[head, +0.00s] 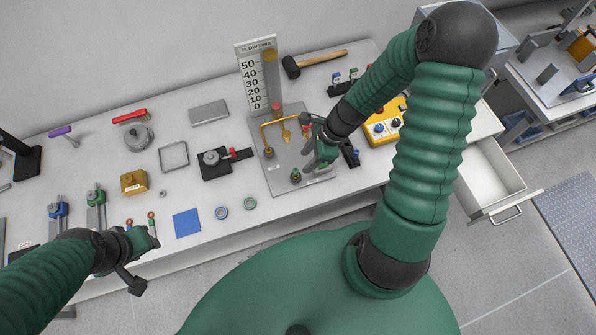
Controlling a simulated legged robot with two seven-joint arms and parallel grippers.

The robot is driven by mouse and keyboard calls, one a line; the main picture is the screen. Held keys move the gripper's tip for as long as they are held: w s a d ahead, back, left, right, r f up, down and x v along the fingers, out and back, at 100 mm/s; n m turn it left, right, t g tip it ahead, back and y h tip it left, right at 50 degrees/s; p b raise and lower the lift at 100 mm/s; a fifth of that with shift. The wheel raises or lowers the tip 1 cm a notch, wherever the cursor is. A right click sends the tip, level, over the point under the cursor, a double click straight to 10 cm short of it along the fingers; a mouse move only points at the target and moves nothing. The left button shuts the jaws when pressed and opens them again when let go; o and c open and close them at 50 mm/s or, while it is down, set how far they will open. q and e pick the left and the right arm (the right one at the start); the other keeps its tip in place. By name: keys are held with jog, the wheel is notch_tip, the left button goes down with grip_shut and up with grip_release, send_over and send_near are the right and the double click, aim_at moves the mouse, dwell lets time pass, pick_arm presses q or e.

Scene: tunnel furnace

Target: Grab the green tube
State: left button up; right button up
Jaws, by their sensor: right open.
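I cannot tell for certain which thing is the green tube. A small green-and-dark fitting (295,175) stands on the grey plate (282,184) below the flow meter. My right gripper (312,145) is open over the right part of this plate, beside the bent yellow pipe (272,123). Its fingers and arm hide part of the plate. My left gripper (148,238) is at the front left edge of the table, away from the plate; its jaws are unclear.
A flow meter board (258,72) stands behind the plate. A hammer (315,60) lies at the back, and a yellow control box (382,127) sits right of my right gripper. An open drawer (490,172) juts out at right. Several tools and fittings fill the table's left side.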

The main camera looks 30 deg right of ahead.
aim_at(295, 170)
jog(key=a+f, duration=0.1)
jog(key=f, duration=0.1)
jog(key=a+f, duration=0.2)
jog(key=w+a+f+p, duration=0.1)
jog(key=f, duration=0.1)
jog(key=shift+w+a, duration=0.1)
jog(key=shift+a, duration=0.25)
jog(key=shift+d+f, duration=0.1)
jog(key=shift+f, duration=0.1)
jog(key=shift+w+d+f, duration=0.15)
jog(key=shift+d, duration=0.4)
jog(key=shift+d+f, duration=0.1)
jog(key=shift+d, duration=0.1)
jog(key=shift+c, duration=1.3)
jog(key=shift+d, duration=0.1)
jog(key=shift+c, duration=2.4)
jog(key=shift+a, duration=0.25)
grip_shut()
jog(key=shift+a+r, duration=0.2)
jog(key=shift+a, duration=0.15)
pick_arm(q)
jog(key=shift+w+a+r, duration=0.35)
jog(key=shift+a, duration=0.3)
